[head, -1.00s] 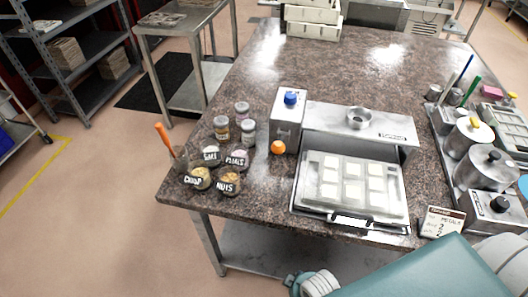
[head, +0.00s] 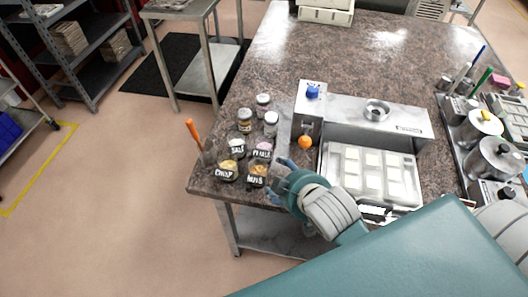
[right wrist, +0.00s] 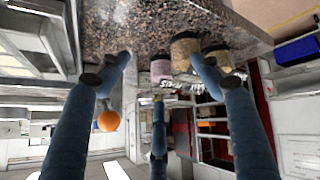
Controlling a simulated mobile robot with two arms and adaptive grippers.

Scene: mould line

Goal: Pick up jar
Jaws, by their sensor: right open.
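Three lidded jars stand at the left of the stone worktop: a back one (head: 263,104), a brownish one (head: 245,121) and a pale one (head: 270,124). In front are small labelled containers: salt (head: 237,150), petals (head: 262,151), chips (head: 227,171) and nuts (head: 257,175). My right gripper (head: 283,172) is just right of the nuts container, partly hidden by its own wrist. In the right wrist view its blue fingers (right wrist: 160,65) are spread and empty, with a pink-filled container (right wrist: 161,71) and a brown-filled one (right wrist: 184,52) beyond them. My left gripper is out of view.
A metal machine with a blue knob (head: 312,92) and an orange ball (head: 305,142) stands right of the jars. A mould tray (head: 333,180) with pale squares lies before it. An orange-handled tool (head: 193,130) stands at the worktop's left edge. Steel pots (head: 491,157) are at right.

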